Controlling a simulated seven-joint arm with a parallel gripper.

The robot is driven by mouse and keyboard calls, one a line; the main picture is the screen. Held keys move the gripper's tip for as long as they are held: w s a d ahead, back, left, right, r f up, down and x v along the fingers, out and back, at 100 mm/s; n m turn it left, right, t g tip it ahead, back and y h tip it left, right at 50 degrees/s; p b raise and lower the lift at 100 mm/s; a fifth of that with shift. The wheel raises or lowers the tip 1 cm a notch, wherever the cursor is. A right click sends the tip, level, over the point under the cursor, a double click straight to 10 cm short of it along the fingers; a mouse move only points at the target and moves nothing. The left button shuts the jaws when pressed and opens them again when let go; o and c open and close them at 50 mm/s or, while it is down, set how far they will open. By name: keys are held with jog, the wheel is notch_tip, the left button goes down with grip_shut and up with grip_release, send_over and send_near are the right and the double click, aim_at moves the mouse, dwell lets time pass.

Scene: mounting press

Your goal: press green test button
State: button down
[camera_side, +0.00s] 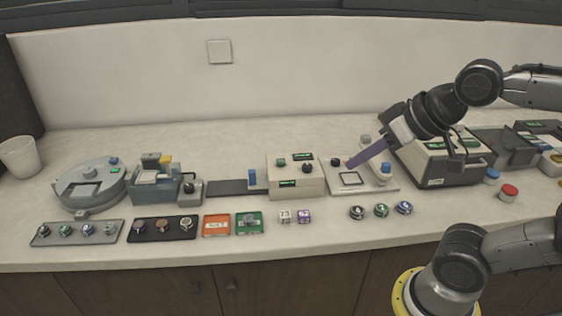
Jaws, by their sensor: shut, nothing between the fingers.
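The cream control box (295,185) stands mid-counter. A small green button-like part (281,161) sits on its top left; I cannot read whether it is marked test. A black knob (307,168) and dark displays with green text are also on this box. My gripper (350,164) is shut, with long purple fingers pointing down and left. Their tips are over the light plate (380,186) right of the box, near a small black knob (335,162). I cannot tell whether the tips touch anything. The gripper is apart from the green part, to its right.
A grey boxy machine (440,166) stands behind and right of my gripper. A round grey machine (90,185) and a blue-grey device (155,192) stand at left. Trays of small round samples line the front edge. Open counter lies along the back wall.

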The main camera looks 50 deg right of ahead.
jog(key=w+d+r+m+t, duration=0.1)
jog(key=w+r+m+t, duration=0.3)
jog(key=w, duration=0.7)
jog(key=m+g+h, duration=0.2)
jog(key=m+g, duration=0.1)
jog(key=m, duration=0.2)
send_over(283, 163)
notch_tip(283, 163, down, 10)
jog(key=shift+f, duration=0.25)
jog(key=shift+f, duration=4.4)
